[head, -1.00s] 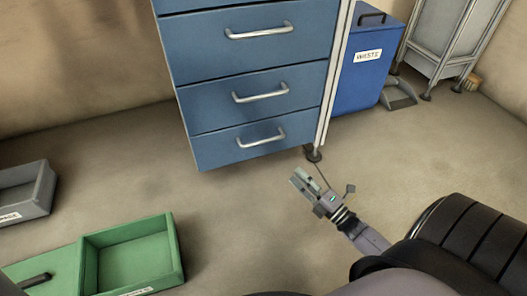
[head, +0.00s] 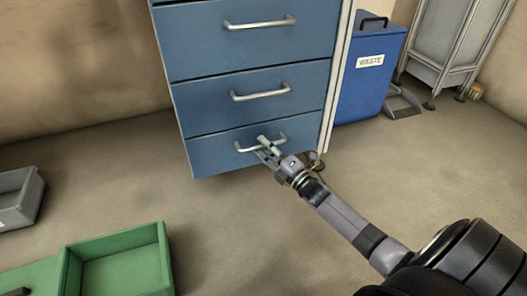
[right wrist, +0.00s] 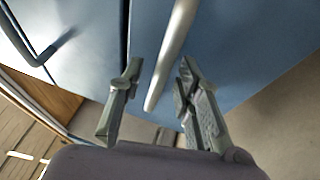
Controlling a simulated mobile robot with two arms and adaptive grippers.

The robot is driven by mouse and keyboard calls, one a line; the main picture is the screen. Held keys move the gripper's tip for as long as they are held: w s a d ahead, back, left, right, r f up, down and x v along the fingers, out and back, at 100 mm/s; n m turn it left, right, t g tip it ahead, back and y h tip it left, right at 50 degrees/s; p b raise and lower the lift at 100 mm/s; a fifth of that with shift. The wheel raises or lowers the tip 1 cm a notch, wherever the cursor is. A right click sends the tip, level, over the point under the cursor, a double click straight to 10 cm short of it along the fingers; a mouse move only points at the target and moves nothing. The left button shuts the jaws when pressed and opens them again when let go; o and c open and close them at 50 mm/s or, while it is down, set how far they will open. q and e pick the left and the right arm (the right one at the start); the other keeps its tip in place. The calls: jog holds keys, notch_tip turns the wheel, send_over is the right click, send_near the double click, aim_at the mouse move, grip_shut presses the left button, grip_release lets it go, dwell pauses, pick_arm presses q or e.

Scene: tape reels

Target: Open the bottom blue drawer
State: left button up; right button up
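The bottom blue drawer (head: 220,156) is the lowest front of the blue cabinet and looks closed. Its silver bar handle (head: 243,149) is partly hidden behind my right gripper (head: 266,147) in the head view. In the right wrist view the handle (right wrist: 170,55) runs between the two spread fingers of the right gripper (right wrist: 158,88). The fingers stand apart, one on each side of the bar, and I see no clear contact. My left gripper is not in view.
Two more blue drawers (head: 200,87) with silver handles sit above, both closed. A blue waste bin (head: 365,85) stands right of the cabinet. A green tray (head: 120,262) and a grey bin (head: 20,200) lie at the left. The floor before the cabinet is clear.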

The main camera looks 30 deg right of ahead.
jog(key=shift+w+r, duration=0.1)
jog(key=shift+w, duration=0.25)
jog(key=shift+c, duration=0.2)
grip_shut()
dwell(0.5)
